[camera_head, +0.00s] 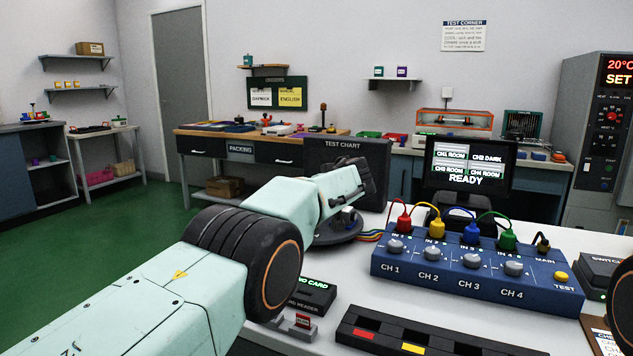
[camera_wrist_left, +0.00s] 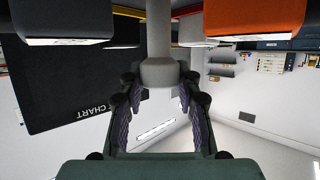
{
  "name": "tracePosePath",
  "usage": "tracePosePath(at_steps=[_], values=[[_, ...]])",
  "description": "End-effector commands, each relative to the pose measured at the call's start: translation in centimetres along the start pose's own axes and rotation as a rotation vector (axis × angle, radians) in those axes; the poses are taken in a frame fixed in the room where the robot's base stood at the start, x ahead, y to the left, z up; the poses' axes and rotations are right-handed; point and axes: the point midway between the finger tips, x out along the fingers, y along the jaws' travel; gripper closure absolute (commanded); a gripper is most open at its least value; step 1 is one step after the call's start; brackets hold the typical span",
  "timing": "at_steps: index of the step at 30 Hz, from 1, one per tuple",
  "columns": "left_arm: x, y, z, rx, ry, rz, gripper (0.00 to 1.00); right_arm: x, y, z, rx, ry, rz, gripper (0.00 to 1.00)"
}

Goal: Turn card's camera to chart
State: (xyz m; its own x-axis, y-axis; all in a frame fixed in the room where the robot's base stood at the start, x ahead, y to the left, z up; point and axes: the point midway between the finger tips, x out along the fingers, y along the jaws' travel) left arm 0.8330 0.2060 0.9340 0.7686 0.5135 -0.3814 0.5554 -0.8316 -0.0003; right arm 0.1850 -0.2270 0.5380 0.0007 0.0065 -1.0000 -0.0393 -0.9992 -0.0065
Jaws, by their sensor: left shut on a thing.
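The dark test chart panel (camera_head: 347,160) stands upright on the bench behind my left gripper (camera_head: 350,190). It also shows in the left wrist view (camera_wrist_left: 60,80), with its lettering upside down. A small grey piece (camera_head: 346,216), probably part of the card's camera, sits on a round dark base (camera_head: 340,233) below the gripper. In the left wrist view, my fingers (camera_wrist_left: 158,84) are on both sides of a grey post (camera_wrist_left: 158,50) and are shut on it. My right gripper is out of view.
A blue channel box (camera_head: 470,270) with knobs and coloured plugs stands to the right, with a monitor (camera_head: 470,165) reading READY behind it. A card reader (camera_head: 312,294) and a black slotted tray (camera_head: 430,335) lie in front. White bench shows between them.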

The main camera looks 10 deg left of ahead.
Motion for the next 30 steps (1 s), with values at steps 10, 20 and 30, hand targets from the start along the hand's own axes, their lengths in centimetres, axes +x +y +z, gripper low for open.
tracePosePath(at_steps=[10, 20, 30], values=[[-0.09, 0.02, -0.01, -0.008, 0.001, -0.013, 1.00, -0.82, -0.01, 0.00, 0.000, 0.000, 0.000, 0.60], [-0.05, -0.01, 0.21, -0.008, -0.002, -0.016, 0.66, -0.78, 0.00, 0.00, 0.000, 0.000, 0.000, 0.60], [-0.03, -0.07, 0.15, -0.008, -0.002, -0.016, 0.43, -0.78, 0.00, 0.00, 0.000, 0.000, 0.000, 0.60]])
